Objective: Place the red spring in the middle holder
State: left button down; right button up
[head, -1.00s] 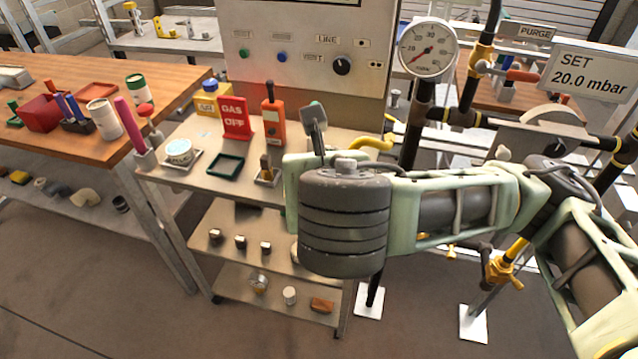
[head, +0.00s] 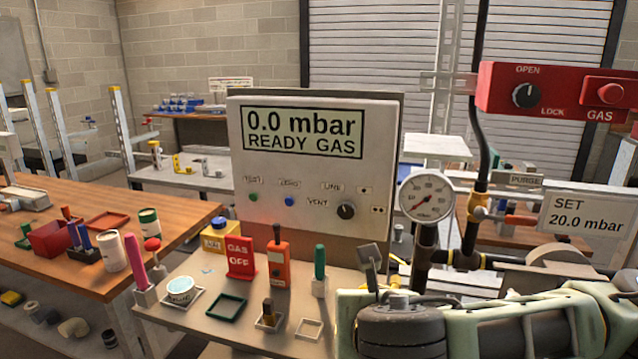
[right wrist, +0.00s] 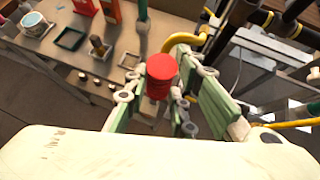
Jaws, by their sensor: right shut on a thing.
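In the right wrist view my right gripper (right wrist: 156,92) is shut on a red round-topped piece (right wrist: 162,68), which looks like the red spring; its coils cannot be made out. It is held up off the cart top, with the cart's near edge beyond it. In the head view my right arm (head: 470,325) fills the lower right, and the held piece does not show. I cannot tell which thing is the middle holder. A dark-topped piece in a small holder (head: 268,320) and an empty white square frame (head: 308,328) stand on the cart. My left gripper is not in view.
A green square tray (head: 227,307), a red GAS OFF sign (head: 240,257), an orange device (head: 278,262) and a green upright handle (head: 319,265) stand on the cart. A control panel (head: 310,180) rises behind. A gauge (head: 426,197) and pipes stand at right.

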jog(key=w+d, duration=0.1)
jog(key=d, duration=1.2)
jog(key=shift+w+r, duration=0.15)
jog(key=shift+r, duration=0.05)
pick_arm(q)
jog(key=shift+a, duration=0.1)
pick_arm(e)
jog(key=shift+a+f, duration=0.1)
